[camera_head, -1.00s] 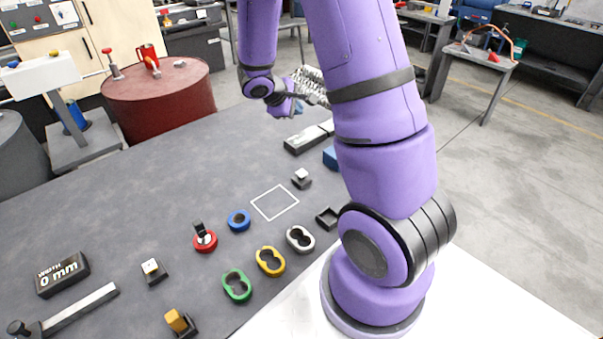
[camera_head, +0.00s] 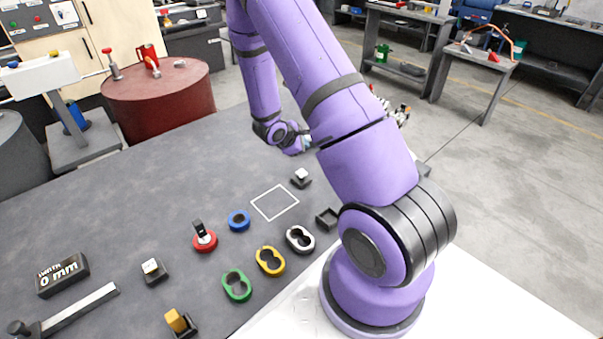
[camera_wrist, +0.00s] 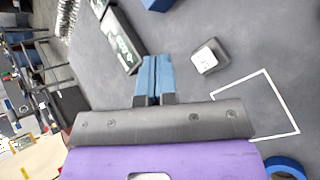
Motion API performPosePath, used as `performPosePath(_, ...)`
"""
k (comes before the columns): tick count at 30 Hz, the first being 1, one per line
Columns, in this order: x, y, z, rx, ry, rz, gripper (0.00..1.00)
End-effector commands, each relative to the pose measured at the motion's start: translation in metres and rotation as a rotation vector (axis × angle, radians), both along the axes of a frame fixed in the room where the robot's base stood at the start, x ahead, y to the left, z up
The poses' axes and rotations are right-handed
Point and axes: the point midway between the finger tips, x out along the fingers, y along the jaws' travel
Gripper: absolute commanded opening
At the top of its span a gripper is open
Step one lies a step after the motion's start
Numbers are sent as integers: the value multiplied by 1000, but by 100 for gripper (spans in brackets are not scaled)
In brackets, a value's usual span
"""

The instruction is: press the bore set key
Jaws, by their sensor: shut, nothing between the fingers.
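A small dark key block with a white cap (camera_head: 301,176) stands on the grey table at the far corner of a white square outline. In the wrist view the white cap (camera_wrist: 207,57) is right of my fingertips; its marking is too small to read. A second white-capped block (camera_head: 152,268) sits at the left near a "0 mm" display (camera_head: 62,275). I cannot tell from labels which is the bore set key. My gripper (camera_wrist: 155,63), with blue fingers, is shut and empty, above the table. In the head view it is partly hidden by my arm.
A dark display box (camera_wrist: 122,40) lies left of my fingers in the wrist view. Red (camera_head: 205,241), blue (camera_head: 239,220), green (camera_head: 237,285), yellow (camera_head: 270,260) and white (camera_head: 299,239) ring pieces stand nearer. The outlined square (camera_head: 275,202) is empty.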

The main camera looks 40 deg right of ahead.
Motion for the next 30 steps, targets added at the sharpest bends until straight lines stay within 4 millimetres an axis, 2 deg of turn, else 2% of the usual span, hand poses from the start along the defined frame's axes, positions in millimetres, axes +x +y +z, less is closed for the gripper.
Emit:
performPosePath(5, -1, 0, -11, 0, 3, -1, 0)
performPosePath(21, 0, 0, -74, 1, 2, -2, 0)
performPosePath(30, 0, 0, -87, 0, -1, -1, 0)
